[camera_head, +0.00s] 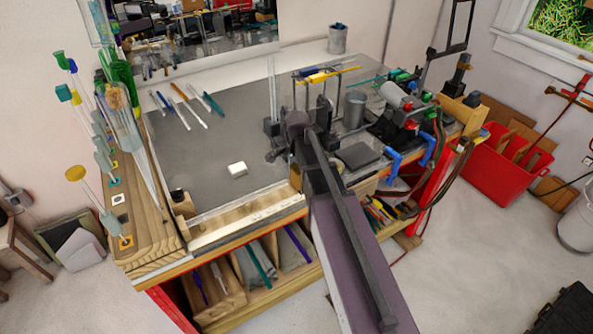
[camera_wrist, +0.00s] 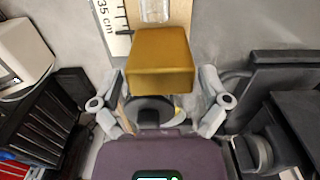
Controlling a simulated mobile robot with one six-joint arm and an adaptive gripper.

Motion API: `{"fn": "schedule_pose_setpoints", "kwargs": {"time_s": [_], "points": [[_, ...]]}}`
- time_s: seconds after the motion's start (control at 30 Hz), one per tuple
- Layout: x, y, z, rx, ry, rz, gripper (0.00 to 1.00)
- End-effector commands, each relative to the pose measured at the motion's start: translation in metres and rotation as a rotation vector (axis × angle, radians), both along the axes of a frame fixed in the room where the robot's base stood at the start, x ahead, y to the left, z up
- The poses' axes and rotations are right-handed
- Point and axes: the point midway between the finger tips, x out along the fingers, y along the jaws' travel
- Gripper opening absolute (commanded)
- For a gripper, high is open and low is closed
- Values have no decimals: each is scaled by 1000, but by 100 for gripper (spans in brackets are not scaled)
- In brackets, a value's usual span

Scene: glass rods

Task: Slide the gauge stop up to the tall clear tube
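A golden-yellow block, which I take for the gauge stop (camera_wrist: 160,62), lies in the middle of the wrist view, between the two grey fingers of my gripper (camera_wrist: 160,80). The fingers are spread, with gaps visible on both sides of the block. A clear cylinder, probably the tall clear tube (camera_wrist: 155,10), shows at the top edge, just beyond the block; I cannot tell whether they touch. A white scale (camera_wrist: 111,25) marked 35 cm lies left of them. Tall clear upright rods (camera_head: 271,85) stand there behind my gripper.
A small white block (camera_head: 237,169) lies on the grey bench top (camera_head: 215,145), with open room around it. Several thin rods lie at the back left. A grey cup (camera_head: 354,110) and burner equipment (camera_head: 398,98) crowd the right. Glass pieces stand along the left wooden rack (camera_head: 150,225).

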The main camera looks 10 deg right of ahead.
Motion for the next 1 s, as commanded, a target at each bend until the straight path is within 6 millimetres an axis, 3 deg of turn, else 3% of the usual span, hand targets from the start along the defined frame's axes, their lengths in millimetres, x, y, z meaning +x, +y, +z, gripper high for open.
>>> {"fn": "schedule_pose_setpoints", "kwargs": {"time_s": [0.03,0.2,0.6,0.9,0.93,1.0], "points": [[0,0,0,0,0,0,67],[0,0,0,0,0,0,19],[-8,22,0,-1,2,1,19],[-9,25,0,1,3,0,19],[-9,25,0,1,3,0,86],[-9,25,0,1,3,1,100]]}}
